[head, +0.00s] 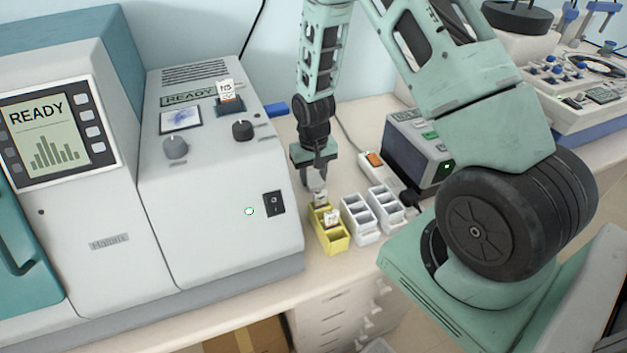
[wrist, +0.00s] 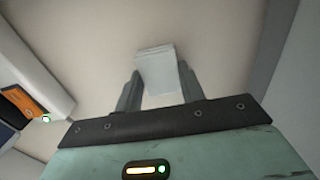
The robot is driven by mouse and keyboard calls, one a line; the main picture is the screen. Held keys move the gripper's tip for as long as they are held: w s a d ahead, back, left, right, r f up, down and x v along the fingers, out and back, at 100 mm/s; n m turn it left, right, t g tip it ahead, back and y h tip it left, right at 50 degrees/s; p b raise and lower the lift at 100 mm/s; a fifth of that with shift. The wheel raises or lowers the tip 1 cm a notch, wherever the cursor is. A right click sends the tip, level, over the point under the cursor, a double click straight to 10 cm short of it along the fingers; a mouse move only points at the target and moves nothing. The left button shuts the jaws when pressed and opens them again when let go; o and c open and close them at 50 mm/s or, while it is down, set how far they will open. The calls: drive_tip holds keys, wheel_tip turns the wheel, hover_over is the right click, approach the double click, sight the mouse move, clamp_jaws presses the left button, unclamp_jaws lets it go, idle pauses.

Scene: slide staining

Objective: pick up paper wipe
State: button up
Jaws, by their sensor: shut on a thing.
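My gripper (head: 317,183) points down over the bench, behind the yellow staining rack in the head view. In the wrist view, my gripper (wrist: 158,88) is shut on a white folded paper wipe (wrist: 159,72), which sits between its two fingers. The wipe looks like a small pale block with a flat top. Plain beige surface shows around it. In the head view the wipe is too small and too covered by the fingers to make out clearly.
The yellow rack (head: 332,243) holds labelled pieces just in front of my gripper. White racks (head: 360,228) stand to its right. A large grey machine (head: 225,215) is close on the left. A power strip with an orange switch (head: 374,158) and a small grey box lie behind right.

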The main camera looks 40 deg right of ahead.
drive_tip(key=shift+r, duration=0.1)
drive_tip(key=shift+r+b, duration=0.3)
drive_tip(key=shift+b, duration=0.15)
drive_tip(key=d+b, duration=0.1)
drive_tip(key=d, duration=0.1)
drive_tip(key=s+d+b, duration=0.1)
drive_tip(key=d, duration=0.1)
wheel_tip(320, 180, up, 14)
drive_tip(key=b, duration=0.2)
drive_tip(key=shift+r, duration=0.15)
drive_tip(key=shift+o, duration=0.3)
drive_tip(key=shift+a, duration=0.1)
